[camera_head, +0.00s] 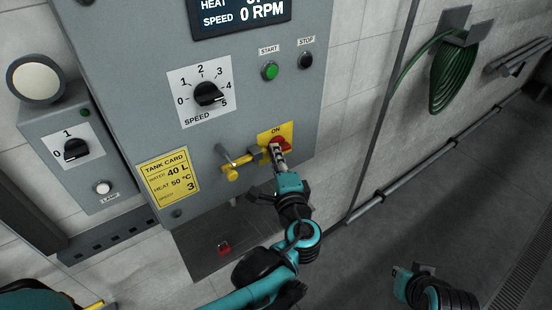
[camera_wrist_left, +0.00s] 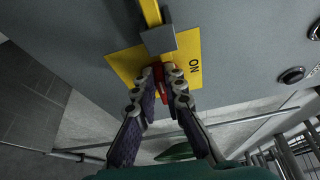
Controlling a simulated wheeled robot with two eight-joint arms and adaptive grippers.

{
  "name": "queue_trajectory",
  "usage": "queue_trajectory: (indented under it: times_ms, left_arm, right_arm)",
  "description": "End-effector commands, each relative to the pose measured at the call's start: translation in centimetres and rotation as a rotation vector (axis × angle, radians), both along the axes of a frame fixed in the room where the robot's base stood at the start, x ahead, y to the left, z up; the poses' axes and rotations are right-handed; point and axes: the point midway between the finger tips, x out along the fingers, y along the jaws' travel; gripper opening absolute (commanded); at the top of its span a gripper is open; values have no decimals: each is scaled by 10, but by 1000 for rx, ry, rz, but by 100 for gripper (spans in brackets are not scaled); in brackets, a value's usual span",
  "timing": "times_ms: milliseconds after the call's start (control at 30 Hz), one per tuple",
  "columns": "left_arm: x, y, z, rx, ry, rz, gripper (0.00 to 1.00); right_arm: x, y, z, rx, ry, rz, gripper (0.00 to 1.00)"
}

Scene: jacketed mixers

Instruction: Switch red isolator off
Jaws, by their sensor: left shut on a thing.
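The red isolator (camera_head: 285,142) is a red handle on a yellow plate (camera_head: 290,130) marked ON, low on the right of the grey control panel. My left gripper (camera_head: 277,152) is at the handle and covers part of it. In the left wrist view, its two fingers (camera_wrist_left: 168,72) are shut on the red isolator handle (camera_wrist_left: 158,71), and the ON label stands to the right. Part of my right arm (camera_head: 430,288) shows at the lower right, and its finger opening is not clear.
A yellow lever (camera_head: 234,172) sticks out just left of the isolator. A speed knob (camera_head: 207,94), a green start button (camera_head: 270,71) and a black stop button (camera_head: 305,60) sit above. A red object (camera_head: 224,248) lies below the panel. A green hose (camera_head: 453,80) hangs on the right wall.

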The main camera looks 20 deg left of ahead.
Motion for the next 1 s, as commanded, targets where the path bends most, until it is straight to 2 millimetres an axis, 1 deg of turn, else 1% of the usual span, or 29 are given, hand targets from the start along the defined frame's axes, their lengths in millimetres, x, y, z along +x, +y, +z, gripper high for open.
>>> queue_trajectory:
  times_ms: [33,200,767,800,833,867,1000]
  left_arm:
    - [0,0,-3,-13,-15,1,0]
    - [-1,1,-4,-45,-55,2,0]
    - [-1,1,-4,-63,-74,2,0]
    - [-1,1,-4,-63,-74,2,21]
    - [-1,1,-4,-62,-74,2,28]
    - [-1,1,-4,-61,-74,2,31]
    - [0,1,-3,-62,-74,1,31]
  right_arm:
    - [0,0,-4,0,0,0,0]
    - [0,0,-8,0,0,0,0]
    - [0,0,-10,0,0,0,0]
    - [0,0,-10,0,0,0,0]
    - [0,0,-10,0,0,0,0]
    - [0,0,-10,0,0,0,0]
    - [0,0,-10,0,0,0,0]
